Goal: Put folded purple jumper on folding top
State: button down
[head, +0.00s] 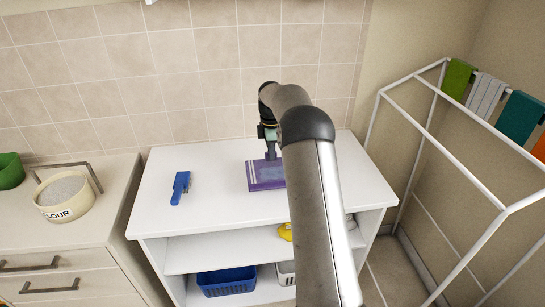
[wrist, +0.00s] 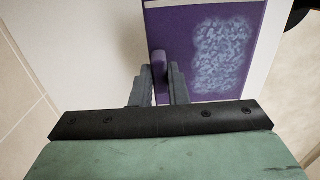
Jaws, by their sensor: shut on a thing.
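The folded purple jumper (head: 265,175) is a flat purple block with a pale patch. In the head view it is at the middle of the white folding top (head: 218,200), on it or just above it; I cannot tell which. In the wrist view the jumper (wrist: 185,32) shows a mottled pale-blue patch and a raised purple tab. My gripper (wrist: 159,80) has its two fingers either side of that tab and is shut on it. In the head view my gripper (head: 270,152) is at the jumper's back edge, and my arm hides what lies to its right.
A blue clip-like object (head: 180,188) lies left on the top. Shelves below hold a blue basket (head: 227,281) and a yellow item (head: 286,231). A flour tub (head: 64,197) stands on the left counter. A white drying rack (head: 428,130) with cloths stands right.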

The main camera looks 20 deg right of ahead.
jog(key=shift+d+f, duration=0.15)
jog(key=shift+f, duration=0.75)
jog(key=shift+d+f, duration=0.1)
jog(key=shift+f, duration=0.75)
jog(key=shift+f, duration=0.15)
jog(key=c, duration=1.4)
grip_release()
notch_tip(320, 180, up, 12)
jog(key=shift+a+r+b, duration=0.1)
jog(key=shift+r+b, duration=0.1)
jog(key=shift+b, duration=0.25)
jog(key=s+a+r+m, duration=0.3)
jog(key=s+a+m, duration=0.1)
jog(key=s+a, duration=0.4)
jog(key=s+a+r+m, duration=0.35)
jog(key=s+a, duration=0.25)
jog(key=s, duration=0.5)
jog(key=s+a+f+m, duration=0.2)
jog(key=s+f+m, duration=0.1)
jog(key=s, duration=0.8)
jog(key=s+a+f+m, duration=0.3)
jog(key=s+f, duration=0.3)
jog(key=s, duration=0.5)
jog(key=shift+s+a+m+t, duration=0.2)
jog(key=shift+s+m+t, duration=0.2)
jog(key=shift+m, duration=0.35)
